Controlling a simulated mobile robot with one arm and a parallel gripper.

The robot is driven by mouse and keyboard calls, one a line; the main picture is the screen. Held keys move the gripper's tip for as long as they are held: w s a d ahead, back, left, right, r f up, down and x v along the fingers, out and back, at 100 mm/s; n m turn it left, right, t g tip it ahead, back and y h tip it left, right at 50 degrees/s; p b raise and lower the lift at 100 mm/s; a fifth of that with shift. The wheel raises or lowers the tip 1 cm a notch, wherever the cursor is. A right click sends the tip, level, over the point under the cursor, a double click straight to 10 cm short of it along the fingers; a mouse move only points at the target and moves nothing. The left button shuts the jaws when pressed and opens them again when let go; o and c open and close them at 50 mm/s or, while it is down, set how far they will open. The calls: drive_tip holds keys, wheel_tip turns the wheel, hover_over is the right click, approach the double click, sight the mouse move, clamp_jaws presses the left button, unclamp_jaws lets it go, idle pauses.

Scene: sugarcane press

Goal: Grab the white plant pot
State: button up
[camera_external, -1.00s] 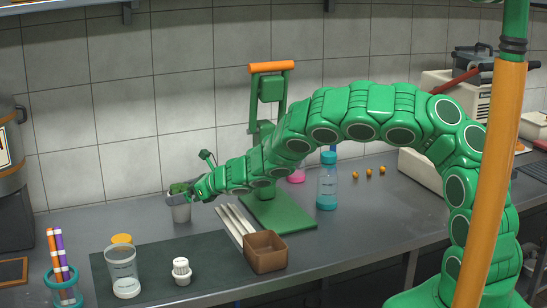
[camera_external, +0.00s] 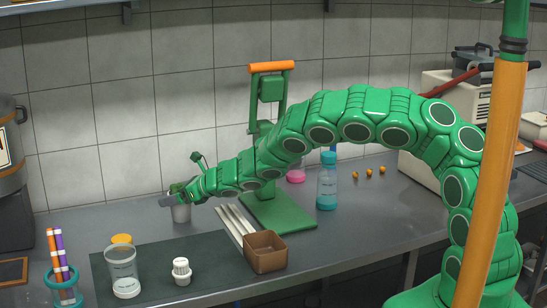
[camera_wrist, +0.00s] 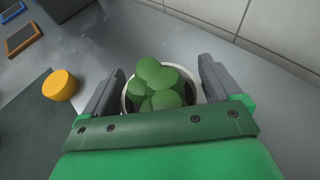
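The white plant pot (camera_external: 181,214) stands on the grey counter near the wall in the external view, its upper part hidden by my gripper (camera_external: 178,198). In the wrist view the pot's pale rim (camera_wrist: 125,100) shows around a green, round-leaved plant (camera_wrist: 159,85). My gripper (camera_wrist: 159,80) is open, with one grey finger on each side of the pot. Little space shows between the fingers and the rim; contact cannot be made out. The pot's lower body is hidden in the wrist view.
A yellow-orange lid (camera_wrist: 59,85) lies left of the pot. A clear cup (camera_external: 122,270), a small white ribbed item (camera_external: 181,271) and a brown box (camera_external: 265,251) stand nearer the front. A green press (camera_external: 280,211) and a bottle (camera_external: 327,185) are to the right.

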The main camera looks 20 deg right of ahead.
drive_tip(key=c, duration=0.9)
drive_tip(key=shift+s+r, duration=0.15)
drive_tip(key=shift+r, duration=1.6)
drive_tip(key=s+r, duration=0.1)
drive_tip(key=d+r, duration=0.1)
drive_tip(key=s+r, duration=0.1)
drive_tip(key=shift+s+d+r, duration=0.3)
drive_tip(key=shift+d+r, duration=0.1)
drive_tip(key=shift+s+d+r, duration=0.85)
drive_tip(key=shift+s+r, duration=0.1)
drive_tip(key=shift+s, duration=0.6)
drive_tip(key=shift+s+d+r, duration=0.9)
drive_tip(key=shift+s+r, duration=0.05)
drive_tip(key=shift+s, duration=0.55)
drive_tip(key=shift+s+d+r, duration=0.85)
drive_tip(key=shift+s+r, duration=0.1)
drive_tip(key=shift+s, duration=0.6)
